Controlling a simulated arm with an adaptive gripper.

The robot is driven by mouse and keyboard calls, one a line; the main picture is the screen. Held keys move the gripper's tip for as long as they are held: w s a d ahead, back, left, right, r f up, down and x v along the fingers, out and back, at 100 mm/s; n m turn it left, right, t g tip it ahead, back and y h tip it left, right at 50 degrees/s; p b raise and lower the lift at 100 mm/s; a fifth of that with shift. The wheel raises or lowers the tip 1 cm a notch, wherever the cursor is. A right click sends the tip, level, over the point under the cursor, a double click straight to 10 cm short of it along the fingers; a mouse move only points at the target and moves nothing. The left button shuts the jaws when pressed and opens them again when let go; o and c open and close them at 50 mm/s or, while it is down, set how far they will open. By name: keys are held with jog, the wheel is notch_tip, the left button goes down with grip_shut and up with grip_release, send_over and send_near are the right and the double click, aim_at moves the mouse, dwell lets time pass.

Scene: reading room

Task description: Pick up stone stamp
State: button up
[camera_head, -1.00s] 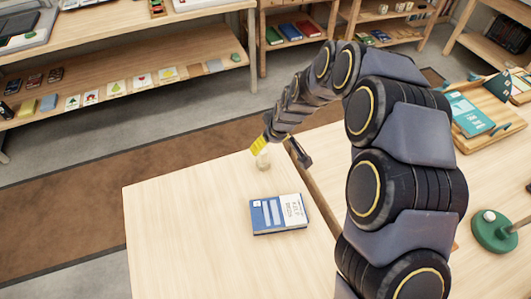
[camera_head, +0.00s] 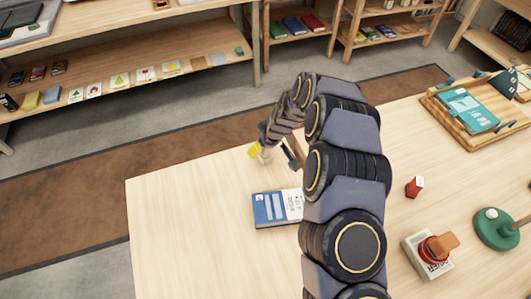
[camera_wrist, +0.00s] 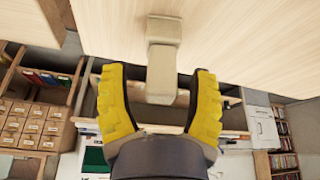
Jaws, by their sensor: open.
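The stone stamp (camera_wrist: 163,72) is a small pale beige block with a wider foot on the wooden table. In the wrist view it stands between the two yellow fingers of my gripper (camera_wrist: 159,76), with a gap visible on each side. In the head view the stamp (camera_head: 264,158) is a small pale shape near the table's far edge, partly hidden by my gripper (camera_head: 271,155). My gripper is open, with its fingers around the stamp and not closed on it.
A blue and white book (camera_head: 272,209) lies just in front of the stamp, partly behind my arm. To the right are a small red object (camera_head: 415,187), a red-topped item on a box (camera_head: 428,252), a green round base (camera_head: 497,230) and a wooden tray (camera_head: 437,107). The table's left part is clear.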

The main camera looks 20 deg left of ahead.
grip_shut()
dwell(0.3)
